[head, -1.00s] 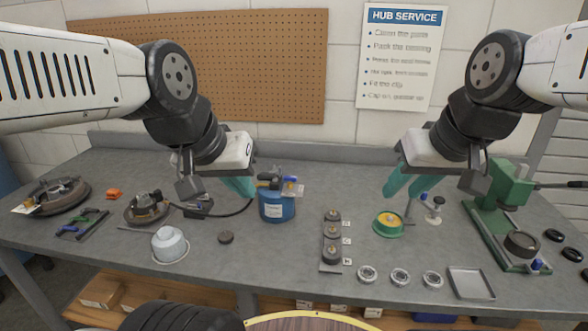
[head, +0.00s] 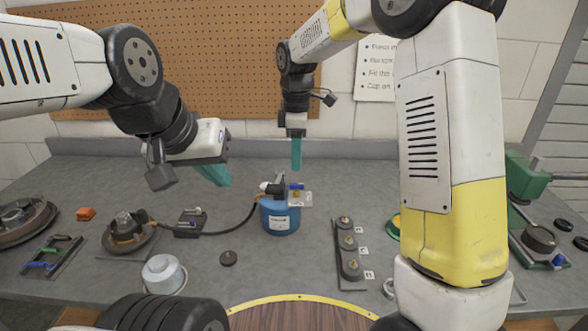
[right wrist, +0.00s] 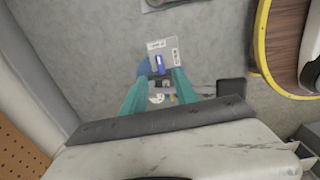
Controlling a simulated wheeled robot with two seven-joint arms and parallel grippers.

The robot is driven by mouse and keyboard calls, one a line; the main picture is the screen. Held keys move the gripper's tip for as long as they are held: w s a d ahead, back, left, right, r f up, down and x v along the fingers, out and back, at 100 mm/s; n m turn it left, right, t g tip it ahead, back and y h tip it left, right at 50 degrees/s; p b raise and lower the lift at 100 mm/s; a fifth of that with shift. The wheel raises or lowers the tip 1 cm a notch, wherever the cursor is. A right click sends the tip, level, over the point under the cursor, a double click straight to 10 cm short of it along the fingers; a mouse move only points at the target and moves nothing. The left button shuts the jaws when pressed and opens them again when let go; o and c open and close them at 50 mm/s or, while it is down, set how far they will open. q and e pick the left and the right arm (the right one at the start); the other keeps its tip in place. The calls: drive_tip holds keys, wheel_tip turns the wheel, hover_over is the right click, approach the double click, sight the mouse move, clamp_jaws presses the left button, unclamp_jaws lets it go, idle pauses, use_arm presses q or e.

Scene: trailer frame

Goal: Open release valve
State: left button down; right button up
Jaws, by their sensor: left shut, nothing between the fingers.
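A blue canister (head: 281,216) stands on the grey bench, with a valve head (head: 276,190) on top and a hose running off to the left. A small blue lever (head: 296,186) sits at the valve's right beside a pale tag. In the right wrist view the blue lever (right wrist: 158,64) and the labelled tag (right wrist: 165,46) show near the fingertips. My right gripper (head: 296,166) points down just above the valve. Its teal fingers (right wrist: 161,73) are apart in the right wrist view, with nothing gripped. My left gripper (head: 222,180) is shut and empty, above and left of the canister.
The hose joins a round hub assembly (head: 127,231) at the left. A green press (head: 525,190) stands at the right. My right arm hides part of the bench.

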sight(297, 183)
wheel_tip(297, 183, down, 7)
drive_tip(key=shift+f, duration=0.1)
drive_tip(key=shift+c, duration=0.3)
clamp_jaws()
